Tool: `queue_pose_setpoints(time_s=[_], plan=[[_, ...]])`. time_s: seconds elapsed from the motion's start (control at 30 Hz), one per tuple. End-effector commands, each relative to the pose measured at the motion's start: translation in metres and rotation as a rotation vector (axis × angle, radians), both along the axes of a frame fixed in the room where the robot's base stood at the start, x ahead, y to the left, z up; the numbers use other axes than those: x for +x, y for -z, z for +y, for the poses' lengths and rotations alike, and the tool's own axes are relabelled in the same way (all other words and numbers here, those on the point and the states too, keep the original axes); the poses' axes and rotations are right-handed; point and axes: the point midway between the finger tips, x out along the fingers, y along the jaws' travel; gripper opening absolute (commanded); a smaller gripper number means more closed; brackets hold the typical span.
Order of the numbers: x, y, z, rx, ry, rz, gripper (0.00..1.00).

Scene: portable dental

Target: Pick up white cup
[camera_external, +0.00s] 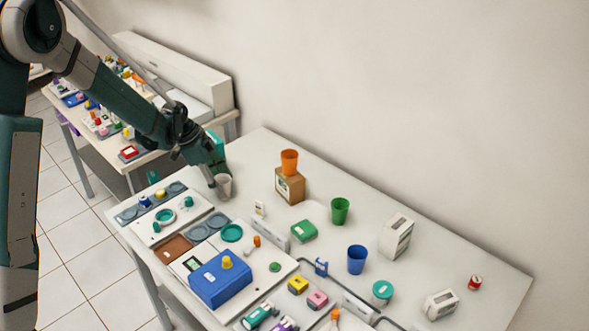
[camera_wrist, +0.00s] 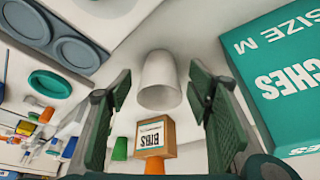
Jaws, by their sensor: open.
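The white cup (camera_external: 223,185) stands on the table near its far left corner in the external view. In the wrist view the white cup (camera_wrist: 159,82) shows between and beyond the two finger pads, with a gap visible on each side. My gripper (camera_wrist: 158,115) is open and empty. In the external view my gripper (camera_external: 212,178) is right at the cup and partly overlaps its left side. I cannot tell from the frames whether a finger touches the cup.
A teal box (camera_wrist: 285,75) stands close to the right finger. A brown box (camera_external: 290,186) bears an orange cup (camera_external: 289,162). A green cup (camera_external: 340,210) and a blue cup (camera_external: 357,259) stand further right. White trays (camera_external: 185,222) lie in front. The table's back strip is mostly clear.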

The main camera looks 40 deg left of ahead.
Motion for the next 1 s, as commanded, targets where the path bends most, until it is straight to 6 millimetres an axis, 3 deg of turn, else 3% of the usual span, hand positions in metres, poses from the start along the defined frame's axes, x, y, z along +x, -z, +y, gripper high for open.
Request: queue_pose_setpoints(time_s=[0.2,0.77,0.93,1.0], plan=[[0.0043,0.0144,-0.004,0.0,0.0,0.0,0.51],[0.0043,0.0146,-0.0041,0.0,0.0,0.0,0.51],[0.0044,0.0146,-0.0041,0.0,0.0,0.0,0.3],[0.0043,0.0146,-0.0041,0.0,0.0,0.0,0.27]])
